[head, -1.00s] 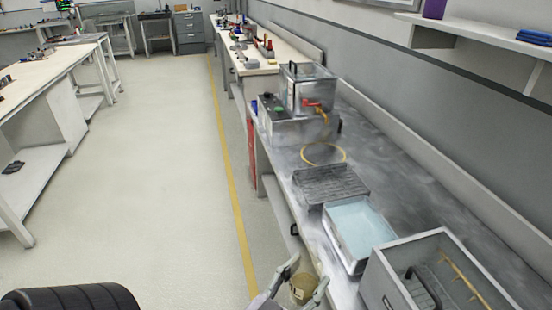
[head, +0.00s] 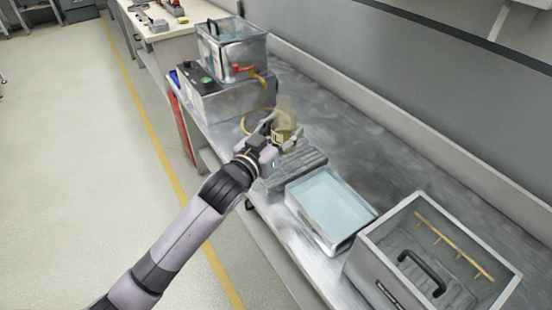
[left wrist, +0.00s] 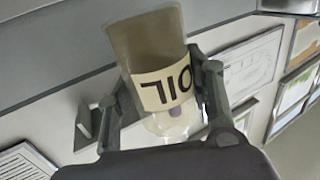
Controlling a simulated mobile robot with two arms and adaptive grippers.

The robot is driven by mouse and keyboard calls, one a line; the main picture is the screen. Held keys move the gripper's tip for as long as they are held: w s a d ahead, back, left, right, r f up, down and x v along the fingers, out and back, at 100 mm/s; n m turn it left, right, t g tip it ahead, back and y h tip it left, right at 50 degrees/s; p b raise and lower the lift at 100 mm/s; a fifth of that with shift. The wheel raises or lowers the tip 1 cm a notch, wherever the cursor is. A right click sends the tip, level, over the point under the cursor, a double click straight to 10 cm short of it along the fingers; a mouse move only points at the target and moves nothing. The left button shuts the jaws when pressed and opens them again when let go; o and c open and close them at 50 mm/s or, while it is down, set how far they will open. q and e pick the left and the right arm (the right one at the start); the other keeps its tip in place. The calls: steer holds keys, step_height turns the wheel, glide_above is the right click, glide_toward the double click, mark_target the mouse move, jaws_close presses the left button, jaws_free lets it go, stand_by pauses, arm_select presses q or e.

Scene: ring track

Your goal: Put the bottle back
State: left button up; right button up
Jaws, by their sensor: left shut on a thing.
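The bottle (left wrist: 148,50) is a translucent yellowish container with a pale label reading "OIL". My left gripper (left wrist: 160,98) is shut on it, one finger at each side of the label. In the head view the bottle (head: 286,122) is in the left gripper (head: 276,138), over the metal bench near a yellow ring (head: 246,120) marked on it. Whether the bottle touches the bench is hard to tell. The gripper hides part of it. My right gripper is not in view.
Beside the ring stand a metal tank with a red-handled tap (head: 232,50), a dark ribbed tray (head: 290,170), a shallow tray of blue liquid (head: 370,215) and an open metal box (head: 362,262). The bench surface behind them is clear.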

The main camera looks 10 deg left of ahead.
arm_select(q)
steer(key=w+a+r, duration=0.3)
steer(key=w+r, duration=0.4)
steer(key=w, duration=0.1)
steer(key=shift+y, duration=0.3)
steer(key=shift+w+a+f+b, duration=0.15)
steer(key=shift+f+b, duration=0.25)
steer(key=shift+f, duration=4.5)
steer(key=shift+w+a+f+b, duration=0.15)
steer(key=shift+f+b, duration=0.2)
steer(key=shift+f, duration=4.5)
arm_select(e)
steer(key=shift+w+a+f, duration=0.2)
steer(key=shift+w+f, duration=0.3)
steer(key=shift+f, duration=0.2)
arm_select(q)
steer(key=shift+s+f, duration=0.1)
steer(key=shift+s, duration=0.05)
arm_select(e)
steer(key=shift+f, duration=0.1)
arm_select(q)
steer(key=o, duration=1.3)
steer(key=shift+o, duration=0.2)
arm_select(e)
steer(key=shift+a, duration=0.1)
